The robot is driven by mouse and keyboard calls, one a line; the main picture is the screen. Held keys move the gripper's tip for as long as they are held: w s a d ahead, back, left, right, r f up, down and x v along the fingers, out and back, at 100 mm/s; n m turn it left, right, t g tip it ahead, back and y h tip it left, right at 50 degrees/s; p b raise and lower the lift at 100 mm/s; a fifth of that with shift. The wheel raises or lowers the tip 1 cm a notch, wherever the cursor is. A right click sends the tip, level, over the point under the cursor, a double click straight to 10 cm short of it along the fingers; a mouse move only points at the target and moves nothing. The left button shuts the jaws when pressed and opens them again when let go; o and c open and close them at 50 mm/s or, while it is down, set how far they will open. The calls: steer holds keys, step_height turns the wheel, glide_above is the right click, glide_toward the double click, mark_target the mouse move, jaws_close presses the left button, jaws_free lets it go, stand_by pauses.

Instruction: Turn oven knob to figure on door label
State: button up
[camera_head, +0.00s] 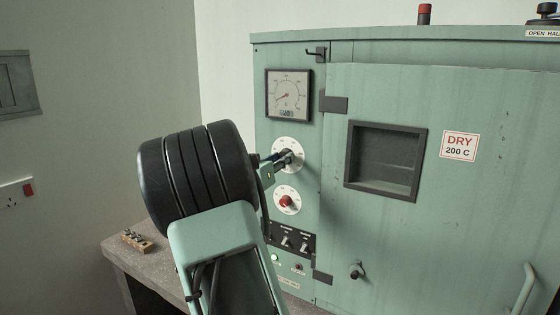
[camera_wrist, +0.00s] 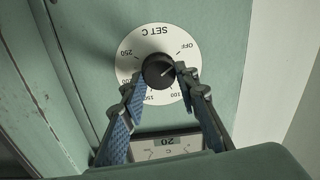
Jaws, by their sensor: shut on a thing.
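The green oven's upper dial (camera_head: 276,147) is a white disc around a black knob (camera_wrist: 157,68). In the wrist view the disc (camera_wrist: 139,43) appears upside down, marked SET C, OFF, 100, 150 and 250. A pale line on the knob seems to point to the upper right, towards OFF. My gripper (camera_wrist: 158,77) is shut on the knob, one finger on each side. In the head view my gripper (camera_head: 280,162) reaches the dial from the left and partly hides it. The door label (camera_head: 459,146) reads DRY 200 C.
A square gauge (camera_head: 289,95) is above the dial; a red-centred dial (camera_head: 287,201) and switches (camera_head: 294,240) are below. The oven door (camera_head: 400,90) has a dark window (camera_head: 386,160) and a handle (camera_head: 525,290). A small block with pegs (camera_head: 137,241) lies on the bench (camera_head: 118,250).

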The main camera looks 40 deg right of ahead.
steer(key=shift+w+f+n+g+b, duration=0.15)
steer(key=shift+n+g+b, duration=0.25)
steer(key=shift+n+b, duration=6.9)
steer(key=shift+f+n+g+b, duration=0.1)
steer(key=shift+n+g+b, duration=0.3)
steer(key=shift+n+b, duration=6.85)
steer(key=shift+n+p, duration=1.05)
steer(key=shift+p, duration=0.15)
steer(key=shift+r, duration=0.1)
steer(key=o, duration=1.1)
steer(key=shift+o, duration=0.2)
steer(key=shift+a, duration=0.15)
